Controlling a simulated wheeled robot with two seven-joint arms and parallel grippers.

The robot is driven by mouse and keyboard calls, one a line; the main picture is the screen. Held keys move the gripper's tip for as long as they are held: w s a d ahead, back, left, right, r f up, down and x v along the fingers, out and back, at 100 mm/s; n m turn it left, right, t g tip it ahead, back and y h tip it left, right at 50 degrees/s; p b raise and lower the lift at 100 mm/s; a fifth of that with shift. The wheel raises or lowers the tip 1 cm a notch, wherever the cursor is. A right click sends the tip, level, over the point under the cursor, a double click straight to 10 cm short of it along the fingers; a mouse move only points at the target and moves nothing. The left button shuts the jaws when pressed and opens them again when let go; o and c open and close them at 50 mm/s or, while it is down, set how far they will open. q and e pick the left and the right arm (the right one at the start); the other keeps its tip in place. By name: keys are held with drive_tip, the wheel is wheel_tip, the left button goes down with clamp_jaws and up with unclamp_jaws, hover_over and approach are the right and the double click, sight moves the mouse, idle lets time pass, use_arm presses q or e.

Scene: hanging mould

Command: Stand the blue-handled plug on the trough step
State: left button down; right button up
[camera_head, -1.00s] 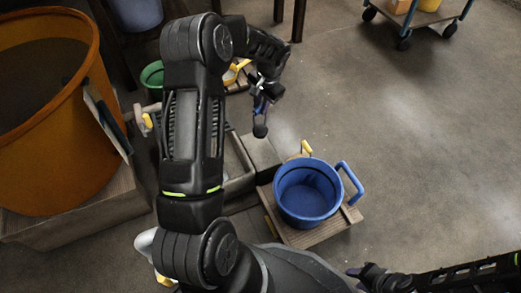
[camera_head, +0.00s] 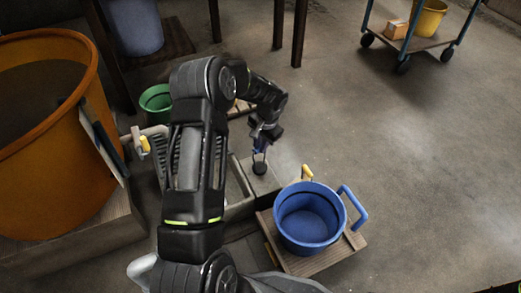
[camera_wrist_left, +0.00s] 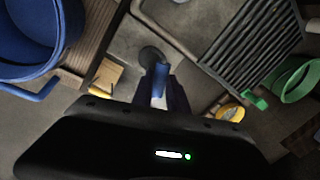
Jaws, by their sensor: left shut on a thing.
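My left gripper (camera_head: 262,143) is shut on the blue handle of the plug, and the dark round end (camera_head: 259,168) points down. The plug is over the grey trough step (camera_head: 266,185), at the near right end of the trough (camera_head: 238,208). In the left wrist view the blue handle (camera_wrist_left: 160,78) sits between the fingers, and the dark end (camera_wrist_left: 151,56) shows against the flat step (camera_wrist_left: 126,42). I cannot tell whether the plug touches the step. My right gripper is out of view.
A blue bucket (camera_head: 308,226) stands on a wooden board right of the step. A large orange tub (camera_head: 40,190) is at left, a green bucket (camera_head: 155,103) behind the trough. A trolley (camera_head: 412,40) stands far right. The floor at right is clear.

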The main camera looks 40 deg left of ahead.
use_arm(q)
drive_tip(key=shift+f, duration=1)
drive_tip(key=shift+f, duration=0.15)
drive_tip(key=c, duration=1.3)
unclamp_jaws()
wheel_tip(320, 180, up, 12)
drive_tip(key=d+p, duration=0.2)
drive_tip(key=p, duration=0.2)
drive_tip(key=shift+d, duration=0.2)
drive_tip(key=shift+s, duration=0.1)
